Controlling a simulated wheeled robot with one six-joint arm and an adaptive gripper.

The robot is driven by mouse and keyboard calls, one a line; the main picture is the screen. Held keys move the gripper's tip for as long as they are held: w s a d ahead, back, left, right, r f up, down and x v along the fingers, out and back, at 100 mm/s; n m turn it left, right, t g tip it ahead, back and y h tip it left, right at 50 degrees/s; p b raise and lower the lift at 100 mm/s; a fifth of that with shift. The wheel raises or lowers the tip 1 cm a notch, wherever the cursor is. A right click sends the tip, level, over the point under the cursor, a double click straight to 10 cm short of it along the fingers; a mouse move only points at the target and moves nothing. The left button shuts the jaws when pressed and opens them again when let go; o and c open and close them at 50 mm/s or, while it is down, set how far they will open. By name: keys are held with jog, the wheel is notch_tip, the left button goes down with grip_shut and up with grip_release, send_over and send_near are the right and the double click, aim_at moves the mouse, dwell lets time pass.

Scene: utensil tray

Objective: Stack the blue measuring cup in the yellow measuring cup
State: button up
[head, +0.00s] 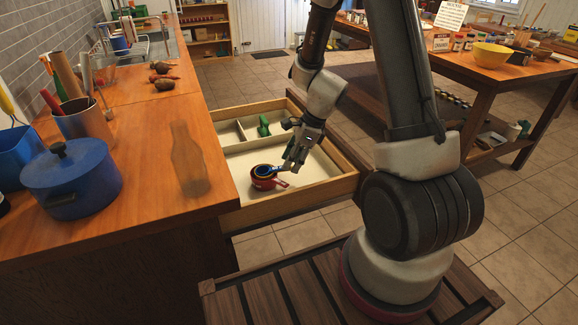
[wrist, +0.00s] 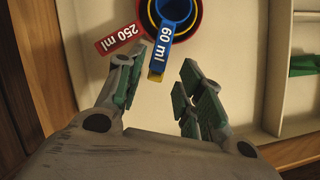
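The blue measuring cup (wrist: 165,42), marked 60 ml, sits within the yellow measuring cup's rim in the wrist view. A yellow handle end (wrist: 155,76) shows under the blue handle. Both lie inside the red measuring cup (wrist: 120,39), marked 250 ml. How deep the blue cup sits I cannot tell. In the head view the blue cup (head: 264,170) shows above the red cup (head: 266,183) in the drawer. My gripper (wrist: 157,74) is open, with its fingers apart on either side of the handle ends. In the head view my gripper (head: 289,168) is right beside the cups.
The open drawer (head: 345,183) has wooden walls and pale dividers. A green object (head: 263,127) lies in a compartment behind the cups. The counter on the left holds a blue pot (head: 72,180) and a utensil holder (head: 84,122). The drawer floor right of the cups looks clear.

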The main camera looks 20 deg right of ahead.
jog(key=s+d+r+n, duration=0.2)
jog(key=s+r+n, duration=0.1)
jog(key=r, duration=0.5)
jog(key=s+d+r+n, duration=0.1)
jog(key=s+r+n, duration=0.2)
jog(key=r, duration=0.6)
jog(key=s+d+r+n+t+h, duration=0.1)
jog(key=s+d+r+n+h, duration=0.1)
jog(key=s+r+n, duration=0.3)
jog(key=s+d+r+n+t+h, duration=0.1)
jog(key=s+d+r+n+h, duration=0.1)
jog(key=s+r+n, duration=0.4)
jog(key=s+d+n, duration=0.1)
jog(key=s+n, duration=0.4)
jog(key=shift+s+r+t, duration=0.15)
jog(key=shift+t, duration=0.15)
jog(key=shift+d, duration=0.1)
